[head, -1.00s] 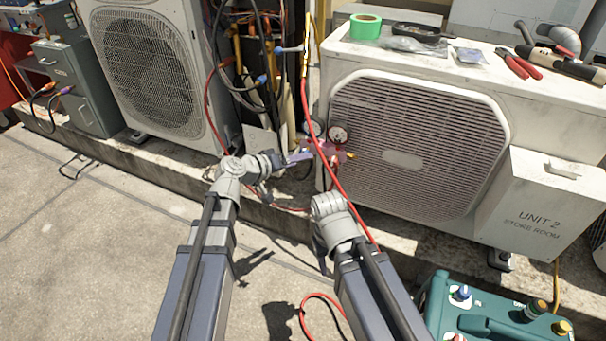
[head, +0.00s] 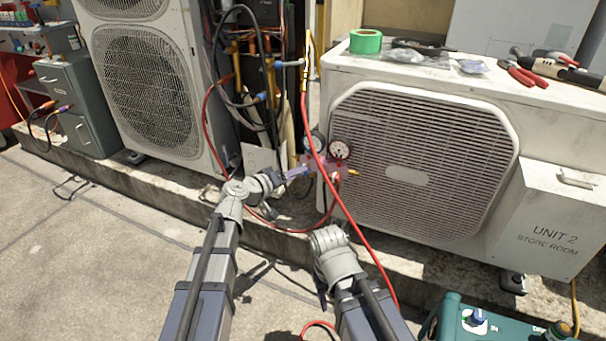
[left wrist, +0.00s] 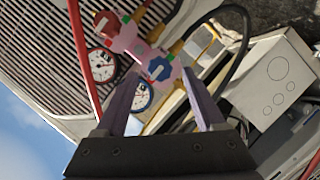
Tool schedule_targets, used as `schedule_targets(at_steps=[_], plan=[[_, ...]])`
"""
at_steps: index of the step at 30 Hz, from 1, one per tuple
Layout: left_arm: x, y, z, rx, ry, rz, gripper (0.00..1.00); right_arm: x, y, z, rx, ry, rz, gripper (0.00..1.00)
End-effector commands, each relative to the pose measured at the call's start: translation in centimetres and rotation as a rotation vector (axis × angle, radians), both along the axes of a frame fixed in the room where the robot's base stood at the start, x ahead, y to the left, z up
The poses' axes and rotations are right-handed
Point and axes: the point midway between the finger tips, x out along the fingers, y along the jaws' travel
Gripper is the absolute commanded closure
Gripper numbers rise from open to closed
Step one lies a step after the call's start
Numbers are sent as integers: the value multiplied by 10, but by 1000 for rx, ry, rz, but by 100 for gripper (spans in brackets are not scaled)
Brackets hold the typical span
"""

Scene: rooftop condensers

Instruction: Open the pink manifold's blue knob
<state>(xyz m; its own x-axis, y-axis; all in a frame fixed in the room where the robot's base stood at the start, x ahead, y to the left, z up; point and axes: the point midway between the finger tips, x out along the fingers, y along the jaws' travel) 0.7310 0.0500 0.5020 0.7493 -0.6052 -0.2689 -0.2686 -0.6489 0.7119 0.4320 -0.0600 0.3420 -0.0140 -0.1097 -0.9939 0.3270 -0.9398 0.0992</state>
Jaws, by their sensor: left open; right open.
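The pink manifold (head: 325,165) hangs in front of the right condenser's left edge, with two round gauges above it. In the left wrist view the manifold (left wrist: 135,45) shows a red knob (left wrist: 104,24) at its far end and a blue knob (left wrist: 160,68) at its near end. My left gripper (head: 299,171) is open, just left of the manifold. In the left wrist view its purple fingers (left wrist: 162,82) are spread, with the blue knob between and slightly beyond the tips; no contact is visible. My right gripper (head: 320,288) hangs low near the front, mostly hidden behind its wrist.
A red hose (head: 345,205) runs down past the manifold, close to both arms. The right condenser (head: 490,122) carries green tape (head: 365,41) and pliers on top. A teal machine (head: 500,325) stands at lower right. Paving at lower left is clear.

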Motion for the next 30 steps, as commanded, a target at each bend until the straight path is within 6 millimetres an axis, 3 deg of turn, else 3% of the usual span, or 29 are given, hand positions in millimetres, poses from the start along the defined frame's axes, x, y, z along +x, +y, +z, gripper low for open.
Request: schedule_targets(at_steps=[6, 16, 30], plan=[[27, -21, -11, 0, 0, -2, 29, 0, 0, -11, 0, 0, 0, 50], [31, -25, -11, 0, 0, 0, 29, 0, 0, -11, 0, 0, 0, 50], [30, -25, -11, 0, 0, 0, 81, 0, 0, -11, 0, 0, 0, 50]])
